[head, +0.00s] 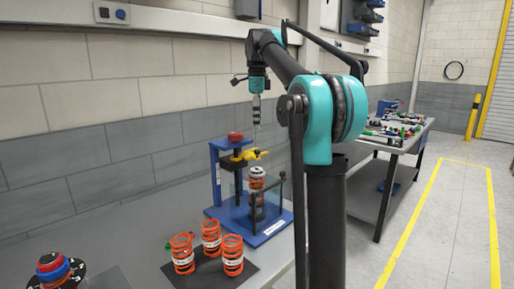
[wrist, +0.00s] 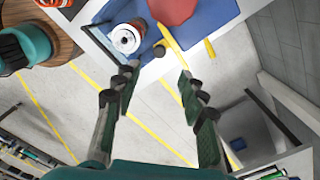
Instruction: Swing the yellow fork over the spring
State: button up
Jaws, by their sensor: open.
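The yellow fork (head: 243,157) is on the blue fixture (head: 213,172), below a red knob (head: 235,136). In the wrist view the fork (wrist: 171,37) lies to the right of the spring, and the spring's top is uncovered. The spring (head: 257,183), with a white top, stands upright in the fixture behind a clear panel; its round white top also shows in the wrist view (wrist: 127,39). My gripper (wrist: 158,90) is open and empty, its fingers apart with floor visible between them. In the head view it hangs above the fixture, near the fork. No contact with the fork shows.
Three orange springs (head: 211,236) stand on a dark mat in front of the fixture. A stack of red and blue rings (head: 52,267) is at the lower left. A block wall is behind. A second bench (head: 378,150) with tools stands at the right.

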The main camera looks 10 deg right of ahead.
aim_at(250, 152)
notch_tip(250, 152, down, 10)
jog(key=shift+f, duration=0.1)
jog(key=shift+c, duration=0.5)
grip_shut()
